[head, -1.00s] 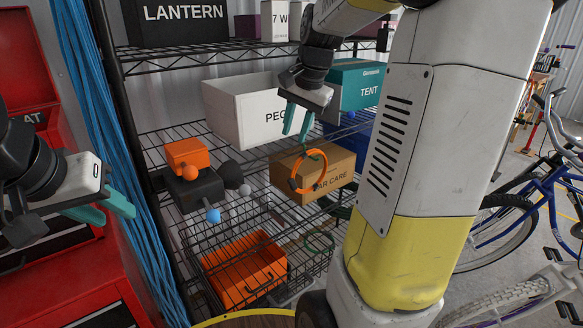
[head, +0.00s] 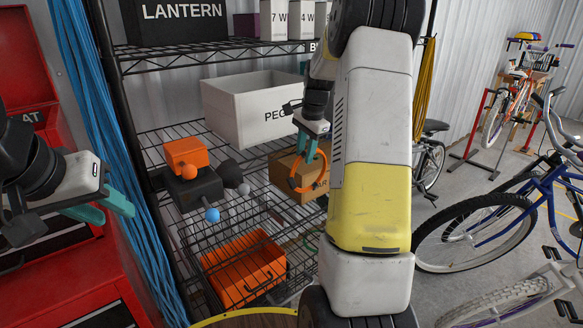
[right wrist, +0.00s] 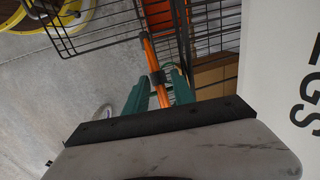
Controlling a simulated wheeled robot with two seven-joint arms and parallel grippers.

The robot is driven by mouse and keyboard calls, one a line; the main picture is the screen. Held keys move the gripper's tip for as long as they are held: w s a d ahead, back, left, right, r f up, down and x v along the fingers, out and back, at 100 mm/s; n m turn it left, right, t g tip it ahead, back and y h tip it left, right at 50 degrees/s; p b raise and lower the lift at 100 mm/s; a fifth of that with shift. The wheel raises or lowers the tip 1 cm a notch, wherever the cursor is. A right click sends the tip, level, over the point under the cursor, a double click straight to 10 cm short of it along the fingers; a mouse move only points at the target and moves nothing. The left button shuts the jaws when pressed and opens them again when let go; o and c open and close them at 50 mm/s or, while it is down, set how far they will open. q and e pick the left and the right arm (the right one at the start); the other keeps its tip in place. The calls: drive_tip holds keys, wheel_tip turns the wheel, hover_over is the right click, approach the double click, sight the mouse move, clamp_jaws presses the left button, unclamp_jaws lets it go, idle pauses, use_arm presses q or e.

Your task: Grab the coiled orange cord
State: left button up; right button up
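The coiled orange cord (head: 293,182) shows as an upright orange ring in front of the brown CAR CARE box (head: 283,163) on the shelf. My right gripper (head: 306,147) is at the top of the ring, fingers pointing down. In the right wrist view the orange cord (right wrist: 148,52), with a dark band on it, runs between the two green fingers (right wrist: 160,88). The fingers look apart, with small gaps beside the cord. My left gripper (head: 108,209) is open and empty at the left, by the red tool chest. My right arm hides part of the box.
A white PEGS bin (head: 240,112) stands behind the cord. A wire basket (head: 195,243) with an orange bin (head: 245,270) is below left. Wire shelving (head: 160,57) surrounds the gripper. A blue bicycle (head: 480,225) stands at the right on open floor.

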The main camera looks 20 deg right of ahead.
drive_tip(key=shift+w+f, duration=0.1)
drive_tip(key=shift+f, duration=0.35)
drive_tip(key=shift+c, duration=0.2)
clamp_jaws()
drive_tip(key=shift+r, duration=0.1)
idle(0.9)
